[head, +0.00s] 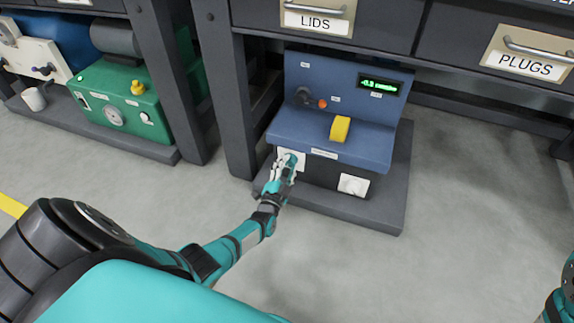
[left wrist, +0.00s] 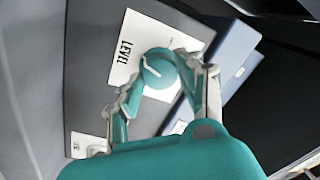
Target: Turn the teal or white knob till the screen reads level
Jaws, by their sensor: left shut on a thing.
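A blue test machine (head: 340,95) stands on a dark base. Its small screen (head: 380,85) shows green text that seems to start with -0.8; the rest is too small to read surely. A teal knob (left wrist: 158,68) with a white pointer line sits on a white plate marked LEVEL (left wrist: 127,55). My left gripper (head: 287,165) is at this plate on the machine's lower left front. In the left wrist view its fingers (left wrist: 162,82) are shut on the teal knob, one on each side. A white knob (head: 353,185) is on the lower right front, untouched. My right gripper is out of view.
Drawers marked LIDS (head: 317,22) and PLUGS (head: 528,62) hang above. A green machine (head: 120,100) stands left beyond a dark post. The floor in front is clear.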

